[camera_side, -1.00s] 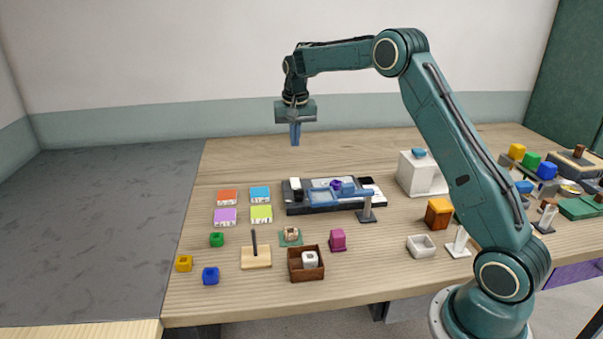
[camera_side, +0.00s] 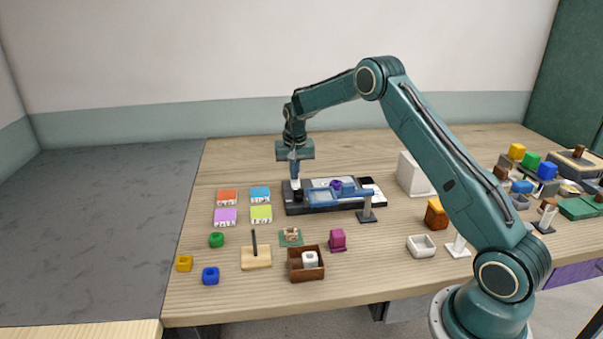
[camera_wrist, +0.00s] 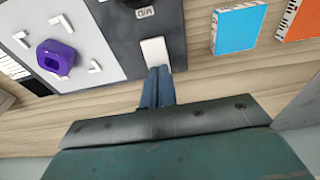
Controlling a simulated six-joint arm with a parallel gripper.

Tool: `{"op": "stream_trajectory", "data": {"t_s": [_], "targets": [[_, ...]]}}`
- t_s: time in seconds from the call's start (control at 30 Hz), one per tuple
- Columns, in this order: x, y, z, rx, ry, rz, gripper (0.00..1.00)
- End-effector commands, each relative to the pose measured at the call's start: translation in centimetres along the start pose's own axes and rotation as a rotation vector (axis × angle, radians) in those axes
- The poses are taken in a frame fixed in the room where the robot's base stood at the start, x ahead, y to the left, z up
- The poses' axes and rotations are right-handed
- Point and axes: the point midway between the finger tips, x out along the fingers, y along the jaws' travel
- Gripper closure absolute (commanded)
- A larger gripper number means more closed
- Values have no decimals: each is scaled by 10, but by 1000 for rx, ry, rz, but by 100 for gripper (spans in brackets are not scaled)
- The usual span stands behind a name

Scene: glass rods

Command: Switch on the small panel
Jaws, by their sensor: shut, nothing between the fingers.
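The small panel is a dark board (camera_side: 297,209) near the middle of the table, also in the wrist view (camera_wrist: 115,35). A white block-like switch (camera_wrist: 154,52) sits at its left end, with a black knob (camera_side: 298,195) and a label reading "MID" (camera_wrist: 144,13) beside it. A light plate on the board carries a purple ring-like piece (camera_wrist: 56,58). My gripper (camera_side: 295,178) is shut and empty, pointing down at the board's left end. In the wrist view its blue fingertips (camera_wrist: 157,72) are right at the switch's near edge; I cannot tell whether they touch.
A brown box (camera_side: 305,272), a wooden peg base (camera_side: 256,258) and small cubes stand in front. The back left table is clear.

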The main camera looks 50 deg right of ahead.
Motion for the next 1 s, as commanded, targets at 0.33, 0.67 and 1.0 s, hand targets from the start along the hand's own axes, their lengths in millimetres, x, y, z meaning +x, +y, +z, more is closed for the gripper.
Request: {"op": "stream_trajectory", "data": {"t_s": [0.33,0.67,1.0], "targets": [[2,0,0,0,1,0,100],[8,0,-2,0,0,0,100],[7,0,4,-1,-5,2,100]]}}
